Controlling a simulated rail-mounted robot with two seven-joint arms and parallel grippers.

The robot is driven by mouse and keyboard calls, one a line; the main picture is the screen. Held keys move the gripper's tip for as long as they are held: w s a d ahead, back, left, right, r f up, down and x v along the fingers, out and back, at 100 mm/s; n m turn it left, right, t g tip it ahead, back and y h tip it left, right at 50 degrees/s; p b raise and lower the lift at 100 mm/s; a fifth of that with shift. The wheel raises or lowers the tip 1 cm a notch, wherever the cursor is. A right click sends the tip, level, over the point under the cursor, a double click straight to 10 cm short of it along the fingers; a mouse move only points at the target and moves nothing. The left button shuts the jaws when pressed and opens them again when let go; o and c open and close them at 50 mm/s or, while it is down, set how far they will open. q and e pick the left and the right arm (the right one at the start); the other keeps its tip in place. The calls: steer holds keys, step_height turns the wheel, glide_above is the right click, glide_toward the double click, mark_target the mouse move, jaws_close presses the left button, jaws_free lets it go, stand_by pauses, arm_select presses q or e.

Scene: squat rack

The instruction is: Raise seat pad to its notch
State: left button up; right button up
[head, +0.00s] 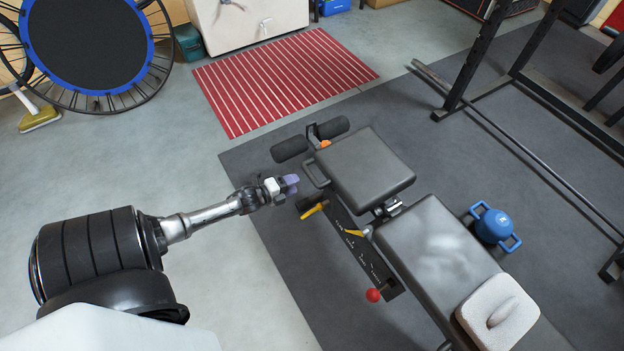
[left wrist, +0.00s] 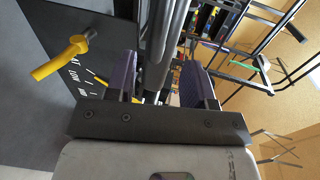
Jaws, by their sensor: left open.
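The grey seat pad (head: 365,172) is the shorter pad of the bench, at the centre of the head view. A dark loop handle (head: 315,174) sticks out from its left edge. My left gripper (head: 291,184), with purple fingers, is just left of this handle. In the left wrist view my left gripper (left wrist: 160,85) is open, and grey tubes (left wrist: 168,40) show between its fingers; I cannot tell how deep they are. A dark side plate (head: 365,253) with white marks carries a yellow lever (head: 313,210). A yellow peg (left wrist: 62,62) shows on the plate in the wrist view.
The long back pad (head: 435,250) holds a pale block (head: 498,313). A red knob (head: 373,295) sits low on the side plate. Foam rollers (head: 290,148) stand beyond the seat. A blue kettlebell (head: 493,226) is right of the bench. Floor left of the bench is clear.

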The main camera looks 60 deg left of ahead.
mark_target(312, 177)
arm_select(q)
steer(key=shift+b+x, duration=1.75)
steer(key=shift+x, duration=2.45)
jaws_close()
